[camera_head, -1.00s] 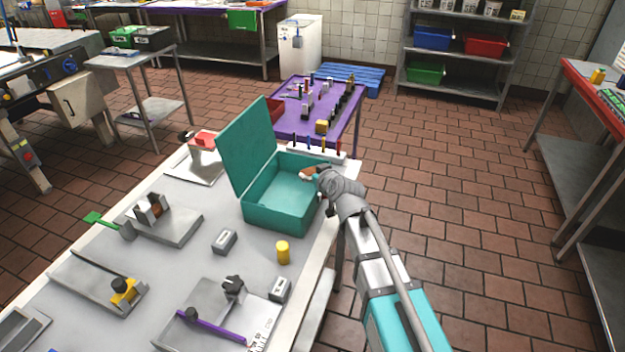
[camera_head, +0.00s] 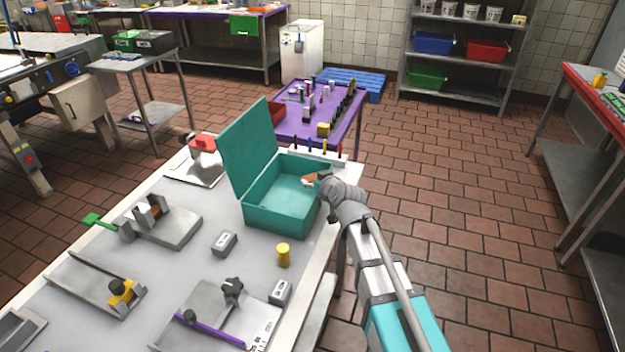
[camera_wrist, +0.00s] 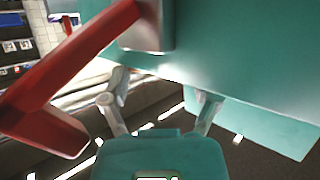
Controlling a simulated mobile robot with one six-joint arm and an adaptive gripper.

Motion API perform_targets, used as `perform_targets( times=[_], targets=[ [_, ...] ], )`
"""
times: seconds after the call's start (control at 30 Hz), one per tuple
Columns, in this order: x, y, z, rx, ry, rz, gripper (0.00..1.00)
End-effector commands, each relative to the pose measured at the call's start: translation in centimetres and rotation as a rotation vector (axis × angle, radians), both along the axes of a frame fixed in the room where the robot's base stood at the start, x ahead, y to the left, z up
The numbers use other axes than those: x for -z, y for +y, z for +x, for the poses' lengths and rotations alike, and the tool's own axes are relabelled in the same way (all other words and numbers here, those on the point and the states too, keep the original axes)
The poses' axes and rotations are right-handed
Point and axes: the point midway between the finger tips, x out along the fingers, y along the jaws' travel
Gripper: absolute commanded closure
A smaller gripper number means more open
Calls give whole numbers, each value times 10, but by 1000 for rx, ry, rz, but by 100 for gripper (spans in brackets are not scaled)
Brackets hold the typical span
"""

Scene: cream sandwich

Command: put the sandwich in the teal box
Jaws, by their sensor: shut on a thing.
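The teal box (camera_head: 262,216) stands on the grey table with its lid (camera_head: 247,150) raised on the left. Its inside looks empty. My gripper (camera_head: 320,184) is at the box's right wall, near the far right corner. It is shut on the sandwich (camera_head: 309,181), a small brown and pale piece that shows at the gripper's tip over the right side of the box opening. Most of the sandwich is hidden by the gripper. In the wrist view, a large teal surface, likely the box (camera_wrist: 240,50), fills the upper right; I cannot make out the sandwich there.
Upright coloured markers (camera_head: 325,147) stand just behind the box. A yellow cylinder (camera_head: 283,255) and a small grey block (camera_head: 224,243) are in front of it. A purple table (camera_head: 345,122) is beyond. The floor on the right is open.

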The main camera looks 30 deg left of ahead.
Motion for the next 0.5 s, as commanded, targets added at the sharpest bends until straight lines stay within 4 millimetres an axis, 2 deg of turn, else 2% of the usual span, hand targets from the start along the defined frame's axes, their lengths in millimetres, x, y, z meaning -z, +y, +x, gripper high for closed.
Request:
perform_targets(
  times=[0.17, 0.2, 0.27, 0.3, 0.5],
  targets=[
    [1, 0, 0, 0, 0, 0, 43],
    [1, 0, 0, 0, 0, 0, 14],
    [1, 0, 0, 0, 1, -1, 3],
    [1, 0, 0, 0, 1, -1, 0],
    [1, 0, 0, -1, 1, -1, 0]
  ],
)
